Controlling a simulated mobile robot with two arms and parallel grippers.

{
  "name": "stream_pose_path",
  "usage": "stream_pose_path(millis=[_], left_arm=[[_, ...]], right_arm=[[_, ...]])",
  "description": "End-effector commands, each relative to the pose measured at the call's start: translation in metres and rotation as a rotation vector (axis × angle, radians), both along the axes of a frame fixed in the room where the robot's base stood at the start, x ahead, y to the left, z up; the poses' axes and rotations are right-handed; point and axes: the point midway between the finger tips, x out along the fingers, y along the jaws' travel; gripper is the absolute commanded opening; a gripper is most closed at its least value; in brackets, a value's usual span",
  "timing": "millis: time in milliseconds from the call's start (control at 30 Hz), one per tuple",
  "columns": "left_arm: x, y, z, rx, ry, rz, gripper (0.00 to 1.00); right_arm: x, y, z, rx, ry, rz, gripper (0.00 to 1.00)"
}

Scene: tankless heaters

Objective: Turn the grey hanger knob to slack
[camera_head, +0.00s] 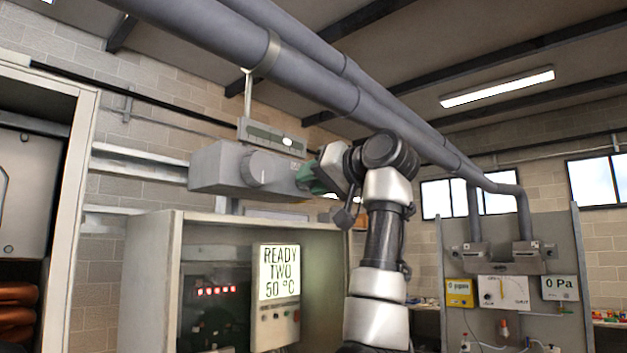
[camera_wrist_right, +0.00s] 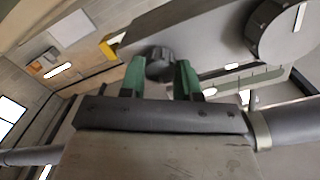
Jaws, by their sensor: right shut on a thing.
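A grey box (camera_head: 222,166) hangs under the large pipes, with a large round grey knob (camera_head: 258,168) on its face. In the right wrist view that large knob (camera_wrist_right: 275,30) is dark and carries a white line. My right gripper (camera_head: 308,178), with green fingers, is at the box's right end. In the right wrist view its fingers (camera_wrist_right: 160,78) are closed on either side of a smaller dark grey ribbed knob (camera_wrist_right: 160,63), likely the hanger knob. The head view hides this knob behind the gripper. I see no readable slack mark. My left gripper is not in view.
A strip gauge (camera_head: 275,137) with a bright spot sits just above the box. Thick grey pipes (camera_head: 310,75) run close over my right arm. A panel with gauges (camera_head: 505,292) stands to the right.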

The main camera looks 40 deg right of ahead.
Motion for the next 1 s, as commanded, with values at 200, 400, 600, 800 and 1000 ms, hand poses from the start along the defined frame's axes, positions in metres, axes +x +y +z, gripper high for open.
stream_pose_path(millis=[200,400,600,800,1000], left_arm=[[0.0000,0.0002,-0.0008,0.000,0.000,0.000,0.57],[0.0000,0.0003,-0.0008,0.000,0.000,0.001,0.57],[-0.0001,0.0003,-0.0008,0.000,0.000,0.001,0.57],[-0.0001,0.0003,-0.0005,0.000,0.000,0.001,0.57],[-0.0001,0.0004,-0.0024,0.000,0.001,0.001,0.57]], right_arm=[[0.0019,-0.0002,-0.0042,-0.020,0.012,0.000,0.08],[0.0020,0.0000,-0.0042,-0.020,0.011,0.001,0.08],[0.0019,0.0000,-0.0040,-0.020,0.010,0.001,0.44],[0.0009,0.0000,-0.0022,-0.019,0.006,0.000,0.57],[-0.0022,-0.0003,-0.0017,-0.019,0.001,0.000,0.57]])
